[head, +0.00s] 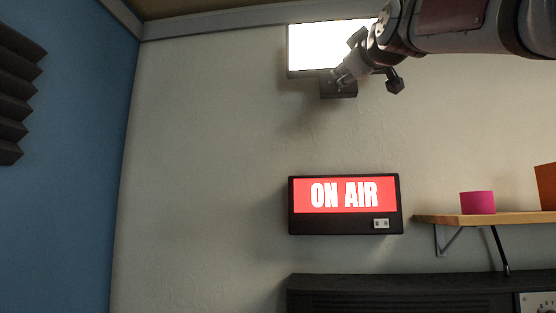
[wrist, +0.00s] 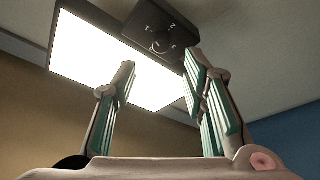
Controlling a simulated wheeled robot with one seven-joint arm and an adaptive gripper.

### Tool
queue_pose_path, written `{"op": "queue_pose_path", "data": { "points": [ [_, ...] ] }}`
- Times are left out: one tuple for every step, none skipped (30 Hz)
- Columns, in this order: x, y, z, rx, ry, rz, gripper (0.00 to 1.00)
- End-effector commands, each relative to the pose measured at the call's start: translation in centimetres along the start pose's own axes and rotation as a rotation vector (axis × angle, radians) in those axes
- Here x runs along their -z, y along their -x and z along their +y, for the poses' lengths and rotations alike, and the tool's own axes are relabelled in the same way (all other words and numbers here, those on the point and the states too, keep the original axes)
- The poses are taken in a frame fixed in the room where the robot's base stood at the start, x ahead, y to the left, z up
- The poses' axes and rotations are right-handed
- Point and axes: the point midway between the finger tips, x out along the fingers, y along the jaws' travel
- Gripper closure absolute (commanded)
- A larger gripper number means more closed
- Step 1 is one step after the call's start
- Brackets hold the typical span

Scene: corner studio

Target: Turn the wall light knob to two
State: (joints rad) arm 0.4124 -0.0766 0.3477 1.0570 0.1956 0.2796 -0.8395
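The wall light (head: 305,48) is a bright white panel high on the wall, and it also shows in the wrist view (wrist: 90,60). A dark control box (head: 338,90) sits at its lower edge. In the wrist view the box (wrist: 135,30) carries a small round dark knob (wrist: 161,46) with small pale marks around it. The marks and the knob's setting are too small to read. My gripper (head: 367,81) is open and empty in front of the light and box. In the wrist view its green-padded fingers (wrist: 160,65) stand apart, with the knob beyond and between their tips, apparently untouched.
A lit ON AIR sign (head: 345,222) hangs below. A wooden shelf (head: 440,219) at the right holds a pink container (head: 477,203) and an orange object (head: 546,187). A black cabinet (head: 400,287) stands beneath. The wall left of the light is clear.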

Motion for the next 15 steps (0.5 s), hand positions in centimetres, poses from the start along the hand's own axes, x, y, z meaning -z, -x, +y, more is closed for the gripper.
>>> {"op": "queue_pose_path", "data": {
  "points": [
    [-0.1, -0.7, 0.0, 0.003, -0.001, -0.001, 0.61],
    [-0.1, -1.0, 0.0, 0.003, -0.002, -0.001, 0.61],
    [-0.1, -1.5, 0.0, 0.002, -0.003, -0.001, 0.61],
    [-0.1, -1.8, 0.0, 0.001, -0.003, 0.0, 0.61],
    [-0.1, -2.2, 0.0, 0.003, -0.003, 0.001, 0.61],
    [-0.1, -2.6, -0.1, 0.005, -0.004, 0.002, 0.61],
    [-0.1, -3.0, -0.1, 0.005, -0.002, 0.001, 0.61],
    [-0.1, -3.3, -0.1, 0.005, -0.003, 0.001, 0.61],
    [-0.1, -3.7, -0.1, 0.005, -0.003, 0.001, 0.61],
    [-0.1, -4.1, -0.1, 0.004, -0.003, 0.0, 0.61],
    [-0.1, -4.4, -0.1, 0.003, -0.004, 0.001, 0.61],
    [-0.1, -4.8, -0.1, 0.004, -0.004, 0.001, 0.61],
    [0.0, -5.0, 0.0, 0.003, -0.004, 0.002, 0.61],
    [-0.1, -5.3, 0.0, 0.004, -0.005, 0.001, 0.61],
    [0.0, -5.6, 0.0, 0.004, -0.005, 0.002, 0.61]
  ]
}}
